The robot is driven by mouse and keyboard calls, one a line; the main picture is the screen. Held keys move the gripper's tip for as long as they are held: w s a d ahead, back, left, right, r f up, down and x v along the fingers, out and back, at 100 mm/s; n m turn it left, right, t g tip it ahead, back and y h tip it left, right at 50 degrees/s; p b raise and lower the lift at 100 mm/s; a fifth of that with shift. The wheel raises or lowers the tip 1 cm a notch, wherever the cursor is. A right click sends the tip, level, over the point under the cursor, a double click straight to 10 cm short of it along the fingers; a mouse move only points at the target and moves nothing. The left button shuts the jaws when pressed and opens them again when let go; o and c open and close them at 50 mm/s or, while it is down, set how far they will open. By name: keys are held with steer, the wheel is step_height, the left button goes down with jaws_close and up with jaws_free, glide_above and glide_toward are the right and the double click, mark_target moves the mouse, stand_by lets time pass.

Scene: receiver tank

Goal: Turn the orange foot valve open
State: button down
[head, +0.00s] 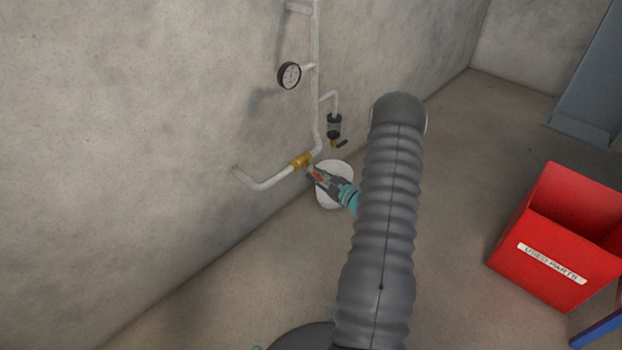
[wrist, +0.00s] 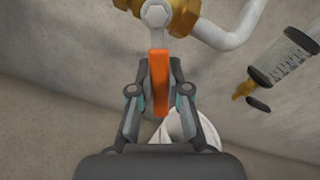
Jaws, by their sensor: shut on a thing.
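The orange foot valve handle (wrist: 159,72) stands between the two fingers of my gripper (wrist: 160,75) in the wrist view, and the fingers are shut on it. Its metal stem and nut join the brass valve body (wrist: 184,17) at the top of that view. In the head view the brass valve body (head: 301,161) sits on the white pipe low on the wall. My gripper (head: 313,174) is just below and right of it, with a bit of orange showing. The handle is partly hidden by the fingers.
A round gauge (head: 289,75) and a dark filter with a small drain (head: 334,126) hang on the piping nearby. A white round object (head: 333,187) is behind my gripper. A red bin (head: 552,240) stands at the right.

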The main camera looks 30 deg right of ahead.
steer(key=shift+s+d, duration=0.1)
steer(key=shift+d, duration=0.1)
steer(key=c, duration=1.1)
jaws_free()
steer(key=shift+d, duration=0.1)
steer(key=shift+a, duration=0.25)
steer(key=shift+s+d, duration=0.25)
steer(key=shift+s, duration=0.25)
steer(key=v, duration=1)
steer(key=shift+s, duration=0.4)
